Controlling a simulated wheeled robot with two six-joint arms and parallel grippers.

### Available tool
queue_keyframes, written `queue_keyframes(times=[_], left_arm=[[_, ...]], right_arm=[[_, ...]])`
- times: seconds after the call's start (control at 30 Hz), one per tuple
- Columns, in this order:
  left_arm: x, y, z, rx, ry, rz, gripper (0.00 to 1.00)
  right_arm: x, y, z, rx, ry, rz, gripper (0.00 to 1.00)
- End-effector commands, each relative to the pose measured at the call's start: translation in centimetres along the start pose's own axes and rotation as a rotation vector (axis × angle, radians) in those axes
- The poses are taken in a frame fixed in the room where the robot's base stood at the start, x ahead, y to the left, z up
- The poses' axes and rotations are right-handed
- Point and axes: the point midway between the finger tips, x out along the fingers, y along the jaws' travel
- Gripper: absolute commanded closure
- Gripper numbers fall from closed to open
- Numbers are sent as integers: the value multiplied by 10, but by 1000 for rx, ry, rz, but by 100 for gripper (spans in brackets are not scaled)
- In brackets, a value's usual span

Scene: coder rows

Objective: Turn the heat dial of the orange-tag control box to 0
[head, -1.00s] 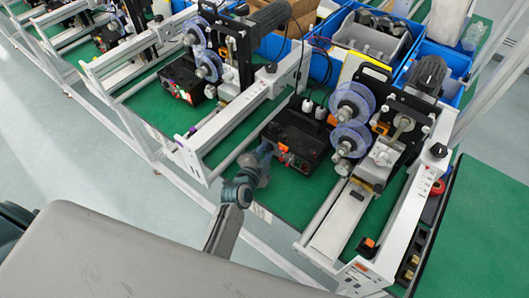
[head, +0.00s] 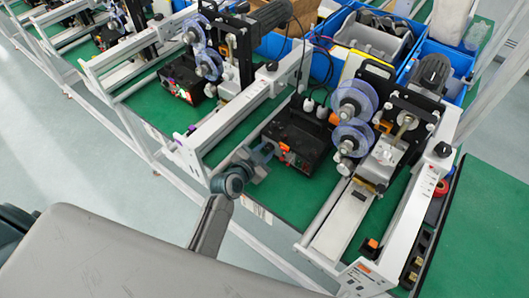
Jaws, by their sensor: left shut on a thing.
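The near black control box (head: 305,133) stands on the green bench top in the middle of the head view. Orange parts show on its front panel, facing me. My left gripper (head: 267,149) is at the front left of this panel, shut on a small part there, which seems to be the heat dial. The gripper's fingers hide the dial, so its pointer and setting cannot be read. A second dark control box (head: 180,84) stands farther back to the left, apart from the gripper. My right gripper is not in view.
Blue film reels (head: 353,101) and a machine stand right of the near box. White rails (head: 228,125) flank it to the left and right (head: 405,220). Blue bins (head: 330,65) are behind. Grey floor (head: 70,150) is open at left.

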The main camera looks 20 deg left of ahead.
Motion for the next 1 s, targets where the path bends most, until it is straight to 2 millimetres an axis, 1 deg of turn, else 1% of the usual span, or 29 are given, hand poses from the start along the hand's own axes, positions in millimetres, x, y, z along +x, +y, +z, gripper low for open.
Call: queue_keyframes(times=[0.2, 0.63, 0.67, 0.7, 0.77, 1.0], left_arm=[[0, 1, 2, -49, 0, 19, 97], [0, 1, 2, -59, 0, 22, 97], [0, 1, 2, -59, 0, 22, 70], [0, 1, 2, -59, 0, 22, 62], [0, 1, 1, -58, 0, 22, 52], [0, 0, 1, -58, 2, 20, 52]], right_arm=[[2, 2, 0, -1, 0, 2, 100], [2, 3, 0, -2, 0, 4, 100], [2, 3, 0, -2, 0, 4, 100], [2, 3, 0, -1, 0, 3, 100], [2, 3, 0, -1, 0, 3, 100], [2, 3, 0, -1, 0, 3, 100]])
